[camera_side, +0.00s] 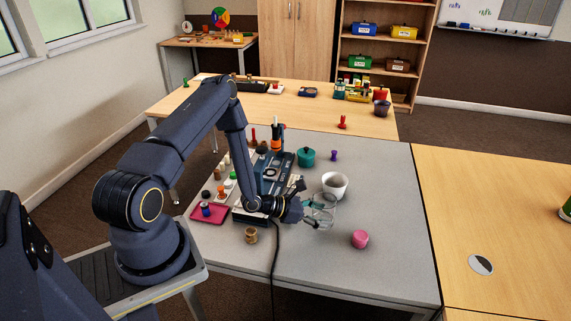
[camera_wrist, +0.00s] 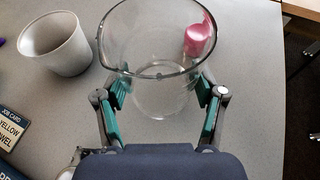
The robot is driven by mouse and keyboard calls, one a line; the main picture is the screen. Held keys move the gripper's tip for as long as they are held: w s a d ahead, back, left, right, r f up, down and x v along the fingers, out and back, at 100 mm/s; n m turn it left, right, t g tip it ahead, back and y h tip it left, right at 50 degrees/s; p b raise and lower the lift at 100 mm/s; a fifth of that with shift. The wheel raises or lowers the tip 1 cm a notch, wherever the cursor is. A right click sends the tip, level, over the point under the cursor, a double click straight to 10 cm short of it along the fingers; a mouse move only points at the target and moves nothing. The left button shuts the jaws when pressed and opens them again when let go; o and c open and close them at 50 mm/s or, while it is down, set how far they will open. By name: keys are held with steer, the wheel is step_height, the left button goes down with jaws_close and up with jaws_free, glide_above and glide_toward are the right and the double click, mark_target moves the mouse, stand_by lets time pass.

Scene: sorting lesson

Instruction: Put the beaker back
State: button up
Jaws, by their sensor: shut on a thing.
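A clear glass beaker (camera_wrist: 160,65) stands upright between the fingers of my gripper (camera_wrist: 165,98) in the wrist view, with green pads on both its sides. In the side view the beaker (camera_side: 324,208) is at the end of my gripper (camera_side: 306,211), over the front right of the grey table (camera_side: 380,250). My gripper is shut on it. I cannot tell whether the beaker's base touches the table or is slightly above it.
A white cup (camera_side: 335,185) stands just behind the beaker. A pink object (camera_side: 360,239) lies to its front right. A dark tray of items (camera_side: 268,172), a pink tray (camera_side: 222,217) and a teal pot (camera_side: 306,156) are left and behind. The right part of the table is clear.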

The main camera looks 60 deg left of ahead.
steer(key=shift+f, duration=1.9)
steer(key=shift+f, duration=0.1)
steer(key=o, duration=1.3)
